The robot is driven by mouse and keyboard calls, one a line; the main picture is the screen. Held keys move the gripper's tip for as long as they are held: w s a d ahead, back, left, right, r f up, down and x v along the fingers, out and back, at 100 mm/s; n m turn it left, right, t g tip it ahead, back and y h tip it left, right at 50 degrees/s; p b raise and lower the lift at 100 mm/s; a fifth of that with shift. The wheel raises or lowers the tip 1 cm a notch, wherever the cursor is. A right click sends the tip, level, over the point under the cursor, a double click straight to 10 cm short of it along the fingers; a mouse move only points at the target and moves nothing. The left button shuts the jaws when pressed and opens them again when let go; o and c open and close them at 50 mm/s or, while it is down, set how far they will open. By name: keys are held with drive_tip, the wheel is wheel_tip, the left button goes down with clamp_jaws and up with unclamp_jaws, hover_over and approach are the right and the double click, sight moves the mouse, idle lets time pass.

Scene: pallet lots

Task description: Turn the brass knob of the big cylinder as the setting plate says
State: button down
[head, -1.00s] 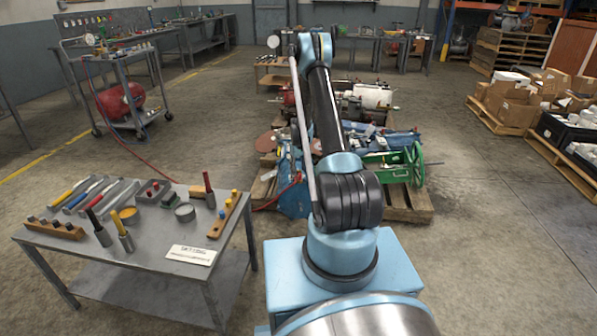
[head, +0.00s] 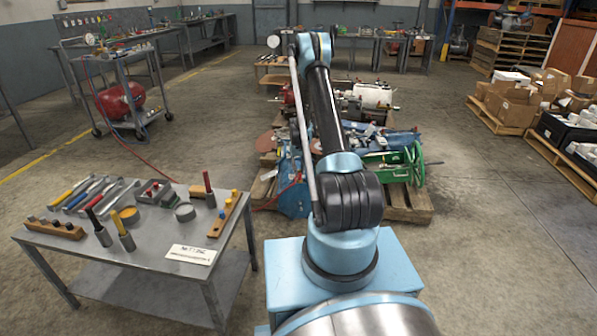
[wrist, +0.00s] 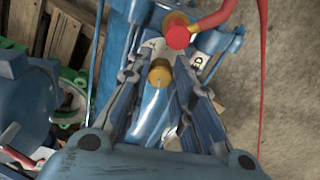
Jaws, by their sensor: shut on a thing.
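The big blue cylinder (wrist: 152,112) lies under my gripper in the wrist view; its blue body (head: 292,185) also shows in the head view beside the pallet's left side. A brass knob (wrist: 160,75) sits between the two fingers of my gripper (wrist: 164,60), which is shut on it. The gripper is hidden in the head view.
A red fitting with a hose (wrist: 178,36) stands just beyond the fingers, close to them. A green reel (head: 414,165) and other machinery crowd the pallet (head: 408,210). Tools cover the grey table (head: 135,250) at left.

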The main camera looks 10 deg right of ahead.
drive_tip(key=m, duration=0.4)
drive_tip(key=shift+w+m, duration=0.1)
drive_tip(key=shift+m, duration=1.7)
drive_tip(key=c, duration=1.4)
unclamp_jaws()
drive_tip(key=shift+o, duration=0.2)
drive_tip(key=shift+r, duration=0.15)
wheel_tip(320, 180, up, 12)
drive_tip(key=shift+w+a+f, duration=0.2)
drive_tip(key=shift+w+a, duration=0.05)
drive_tip(key=shift+a, duration=0.15)
